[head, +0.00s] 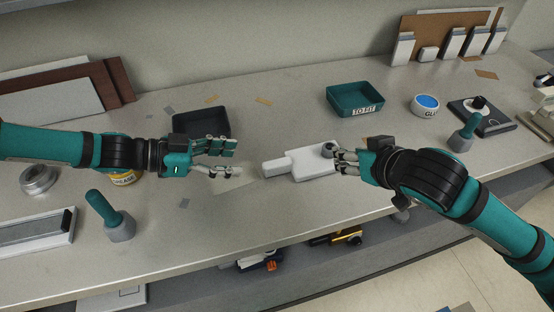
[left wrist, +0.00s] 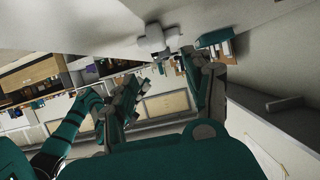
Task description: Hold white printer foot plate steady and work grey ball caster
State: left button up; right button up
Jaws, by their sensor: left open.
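The white printer foot plate (head: 306,164) lies flat on the grey bench, its narrow tongue pointing left. The grey ball caster (head: 328,150) sits at the plate's upper right end. My left gripper (head: 238,161) is open and empty, left of the plate and apart from the tongue. My right gripper (head: 338,158) is at the plate's right end with its fingertips beside or touching the caster; whether they grip it is hidden. The left wrist view shows the fingers of my left gripper (left wrist: 168,82) spread apart, with a white object beyond that I cannot identify surely.
A dark empty tray (head: 201,121) stands behind my left gripper. A teal "TO FIT" tray (head: 355,99) and a glue tub (head: 425,105) stand at the back. A teal-handled tool (head: 108,215) stands front left, another (head: 465,134) at right. The bench front before the plate is clear.

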aim_at(279, 161)
pick_arm(q)
jog(key=x, duration=1.2)
jog(key=shift+d, duration=0.25)
grip_shut()
dwell(0.6)
